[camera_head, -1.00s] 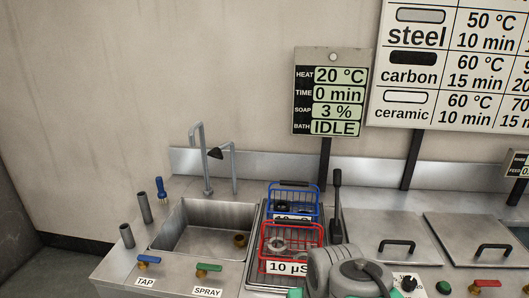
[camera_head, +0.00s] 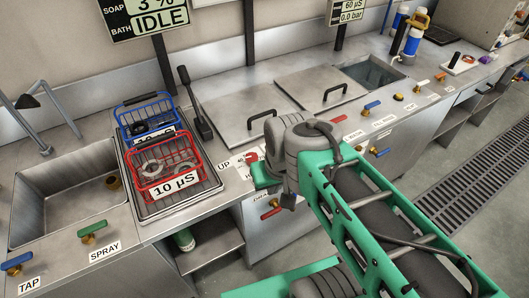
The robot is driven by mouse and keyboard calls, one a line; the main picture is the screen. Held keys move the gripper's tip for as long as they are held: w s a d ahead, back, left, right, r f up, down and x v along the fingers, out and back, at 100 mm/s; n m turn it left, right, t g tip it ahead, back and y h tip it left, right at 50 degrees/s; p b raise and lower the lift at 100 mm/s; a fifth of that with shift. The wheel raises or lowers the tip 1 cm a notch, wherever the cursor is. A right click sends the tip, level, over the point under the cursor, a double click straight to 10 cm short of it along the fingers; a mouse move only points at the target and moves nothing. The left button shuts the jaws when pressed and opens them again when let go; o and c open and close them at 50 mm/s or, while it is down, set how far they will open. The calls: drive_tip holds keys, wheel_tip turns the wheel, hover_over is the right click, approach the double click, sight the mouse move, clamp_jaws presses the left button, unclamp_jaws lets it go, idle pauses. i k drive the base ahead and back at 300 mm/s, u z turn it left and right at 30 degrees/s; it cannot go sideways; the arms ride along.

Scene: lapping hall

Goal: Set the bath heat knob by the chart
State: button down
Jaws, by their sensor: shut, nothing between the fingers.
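The bath heat knob does not show clearly; my wrist covers the panel front where its dial stood a second ago. My gripper (camera_head: 259,171) is low at the counter's front edge, right of the UP label, partly hidden by my wrist. Its fingers are hard to make out; it looks shut and empty. The status board (camera_head: 145,15) is cut by the top edge and shows SOAP 3 % and BATH IDLE. Its heat line and the steel, carbon and ceramic chart are out of view.
A red basket (camera_head: 168,165) and a blue basket (camera_head: 146,118) stand on a tray beside the sink (camera_head: 70,205). A black lever (camera_head: 195,103) stands right of them. Two lidded tanks (camera_head: 240,112) lie behind my wrist. Blue and red handles line the front panel at right.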

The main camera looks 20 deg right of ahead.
sight(250, 157)
drive_tip(key=u, duration=0.4)
drive_tip(key=k, duration=0.5)
drive_tip(key=u, duration=1.25)
drive_tip(key=i, duration=0.8)
drive_tip(key=z, duration=0.9)
drive_tip(key=i, duration=0.4)
drive_tip(key=z, duration=0.4)
